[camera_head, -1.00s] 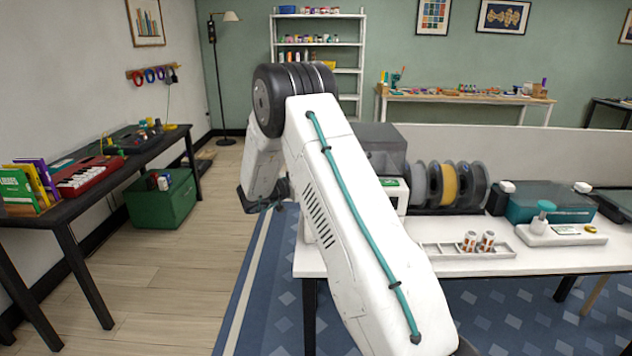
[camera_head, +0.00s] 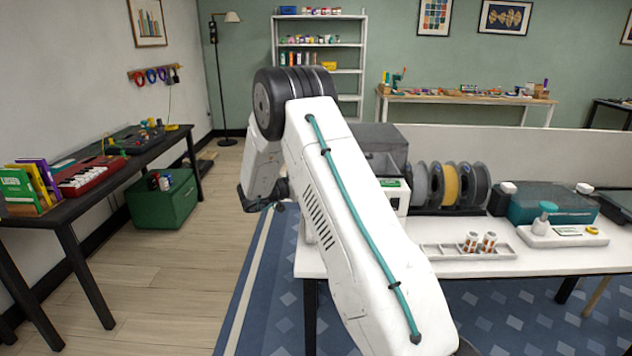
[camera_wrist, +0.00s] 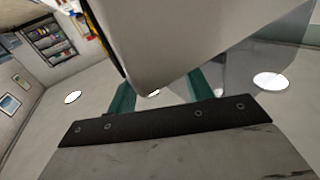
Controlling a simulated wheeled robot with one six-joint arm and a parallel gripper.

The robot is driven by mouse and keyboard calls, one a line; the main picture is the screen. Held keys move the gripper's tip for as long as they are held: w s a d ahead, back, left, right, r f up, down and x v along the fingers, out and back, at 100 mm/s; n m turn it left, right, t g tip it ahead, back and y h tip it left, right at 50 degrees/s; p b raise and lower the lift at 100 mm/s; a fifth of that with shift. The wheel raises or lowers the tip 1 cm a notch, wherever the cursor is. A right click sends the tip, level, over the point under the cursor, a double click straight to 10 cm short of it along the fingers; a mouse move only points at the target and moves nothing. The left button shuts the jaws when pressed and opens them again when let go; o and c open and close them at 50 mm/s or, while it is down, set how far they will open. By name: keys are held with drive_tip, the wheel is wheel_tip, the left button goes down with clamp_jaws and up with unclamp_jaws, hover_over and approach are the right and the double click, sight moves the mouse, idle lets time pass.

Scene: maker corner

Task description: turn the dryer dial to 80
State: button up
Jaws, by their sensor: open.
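A white box with a grey lid and a green label (camera_head: 392,183) stands at the left end of the white bench, partly hidden behind my arm. It may be the dryer; I cannot tell for sure. No dial or number can be made out in either view. My gripper (camera_head: 262,203) is left of the bench in the head view, small and partly hidden by my wrist. In the wrist view my gripper (camera_wrist: 160,92) is open, its teal fingers apart. A large pale surface (camera_wrist: 185,40) fills the space close in front of it and hides much of the view.
Several filament spools (camera_head: 450,187) stand right of the box. A light tray (camera_head: 465,252) with two small canisters lies at the bench's front. A teal case (camera_head: 545,205) stands further right.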

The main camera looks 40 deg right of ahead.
drive_tip(key=v, duration=0.7)
drive_tip(key=shift+a, duration=0.4)
drive_tip(key=shift+w, duration=0.15)
